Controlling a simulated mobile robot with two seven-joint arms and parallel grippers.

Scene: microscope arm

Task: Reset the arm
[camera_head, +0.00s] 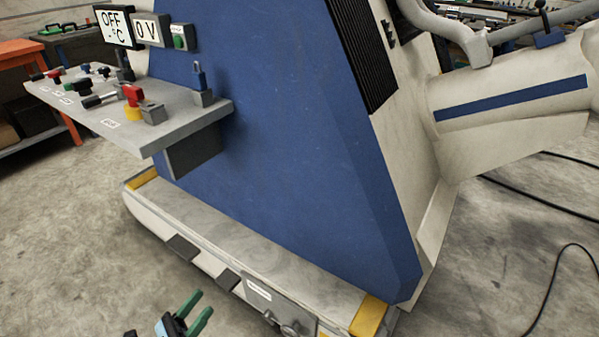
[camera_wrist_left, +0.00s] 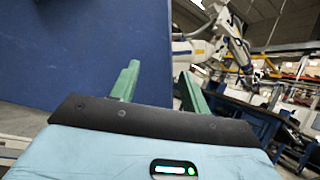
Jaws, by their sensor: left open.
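A large machine with a blue side panel (camera_head: 290,150) and a cream body stands in front of me. A thick cream arm (camera_head: 480,100) with a blue stripe reaches out from its right side. A grey control shelf (camera_head: 190,120) on its left carries several small levers and switches, among them a red knob on a yellow base (camera_head: 133,97) and a blue lever (camera_head: 200,80). My left gripper (camera_head: 202,303), with green fingers, is open and empty low in front of the base. In the left wrist view its fingers (camera_wrist_left: 160,68) point towards the blue panel, apart from it. My right gripper is out of view.
Displays reading "OFF °C" (camera_head: 114,25) and "0 V" (camera_head: 147,30) stand above the shelf, beside a green button (camera_head: 179,42). The pale base ledge (camera_head: 240,245) has yellow corners. An orange bench (camera_head: 30,60) is at far left. Black cables (camera_head: 545,200) lie on the floor at right.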

